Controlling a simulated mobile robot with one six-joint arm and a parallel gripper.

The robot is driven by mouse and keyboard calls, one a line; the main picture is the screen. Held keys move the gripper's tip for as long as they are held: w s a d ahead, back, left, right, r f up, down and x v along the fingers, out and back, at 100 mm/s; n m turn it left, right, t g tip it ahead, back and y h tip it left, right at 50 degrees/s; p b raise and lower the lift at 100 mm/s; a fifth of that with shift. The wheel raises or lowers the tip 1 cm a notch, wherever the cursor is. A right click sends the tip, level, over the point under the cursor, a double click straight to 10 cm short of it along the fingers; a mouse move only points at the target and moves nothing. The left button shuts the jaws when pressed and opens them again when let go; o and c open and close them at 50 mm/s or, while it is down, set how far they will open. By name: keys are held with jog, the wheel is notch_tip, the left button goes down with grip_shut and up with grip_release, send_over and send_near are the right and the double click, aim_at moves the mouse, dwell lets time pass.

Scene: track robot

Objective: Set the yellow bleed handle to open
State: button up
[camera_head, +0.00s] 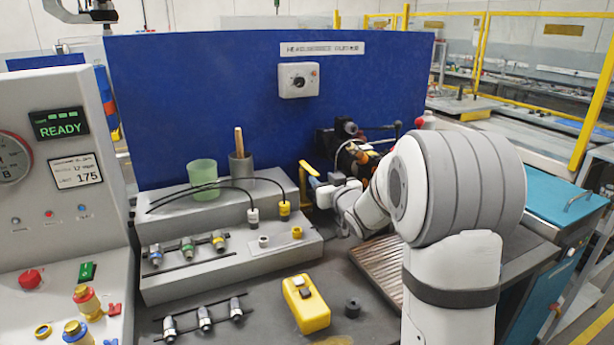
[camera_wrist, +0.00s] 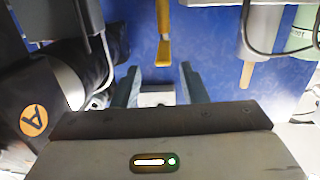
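The yellow bleed handle (camera_head: 308,169) shows beside the right end of the grey stepped stand, in front of the blue panel. In the wrist view the handle (camera_wrist: 163,50) comes down from the top edge and ends in a wider tip, just beyond the gap between my fingers. My gripper (camera_wrist: 160,83) is open, with a finger on each side and no handle between them. In the head view my gripper (camera_head: 319,190) is small and partly hidden by my arm, close to the handle. I cannot read any open or shut marking for the handle.
A dark fixture (camera_head: 338,140) with hoses stands close behind my wrist. A grey cup (camera_head: 241,170) with a wooden stick and a green cup (camera_head: 202,179) stand on the stand. A yellow box (camera_head: 306,304) lies on the bench. A control console (camera_head: 60,215) is at left.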

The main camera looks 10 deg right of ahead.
aim_at(310, 168)
jog(key=shift+w+a+f+t+y, duration=0.1)
jog(key=shift+w+a+t+y, duration=0.15)
jog(key=shift+w+y, duration=0.25)
jog(key=shift+w+a, duration=0.1)
jog(key=shift+w, duration=0.25)
jog(key=p+x, duration=0.1)
jog(key=x, duration=0.6)
jog(key=shift+c, duration=0.2)
grip_shut()
jog(key=shift+s, duration=0.1)
